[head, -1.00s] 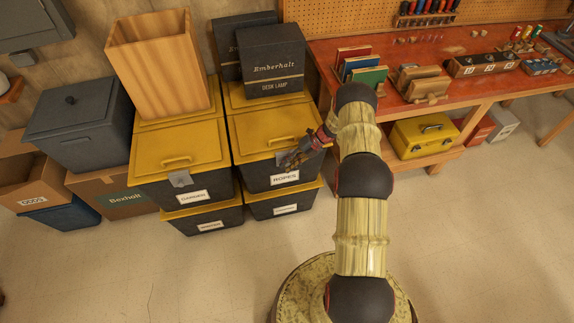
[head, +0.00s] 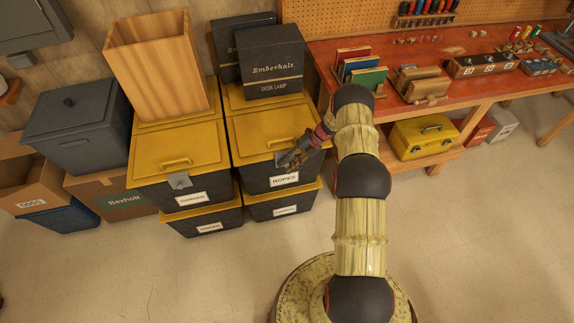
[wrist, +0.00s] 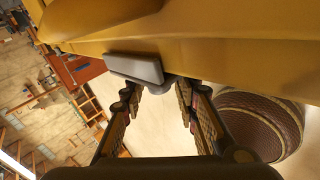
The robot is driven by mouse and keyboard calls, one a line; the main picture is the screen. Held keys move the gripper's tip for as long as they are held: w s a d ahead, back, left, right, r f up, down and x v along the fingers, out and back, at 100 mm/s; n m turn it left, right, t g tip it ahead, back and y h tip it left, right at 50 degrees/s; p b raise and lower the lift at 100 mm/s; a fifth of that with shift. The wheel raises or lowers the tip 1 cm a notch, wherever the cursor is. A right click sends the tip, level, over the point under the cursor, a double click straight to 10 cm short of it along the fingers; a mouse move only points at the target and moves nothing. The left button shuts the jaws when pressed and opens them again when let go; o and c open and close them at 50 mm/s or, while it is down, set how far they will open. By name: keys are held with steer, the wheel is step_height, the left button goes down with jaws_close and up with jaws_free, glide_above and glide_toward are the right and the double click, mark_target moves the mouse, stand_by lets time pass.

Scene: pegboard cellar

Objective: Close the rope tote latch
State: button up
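The rope tote (head: 261,180) is a dark bin with a yellow lid (head: 258,131) and a white ROPES label on its front. My gripper (head: 284,164) is at the front edge of this lid, over the latch area, and hides part of the latch. In the wrist view the grey latch plate (wrist: 135,68) lies against the yellow lid rim, just beyond the fingertips and toward the left one. My gripper's fingers (wrist: 160,92) are apart with nothing between them. I cannot tell whether the fingers touch the latch.
A similar tote labelled GARDEN (head: 176,185) with a grey latch stands left. Two more totes lie beneath. A red workbench (head: 465,90) is at right. The front floor is clear.

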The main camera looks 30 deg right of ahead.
mark_target(287, 163)
steer(key=shift+o, duration=0.4)
step_height(287, 163, up, 10)
steer(key=shift+a, duration=0.1)
stand_by(0.4)
stand_by(0.4)
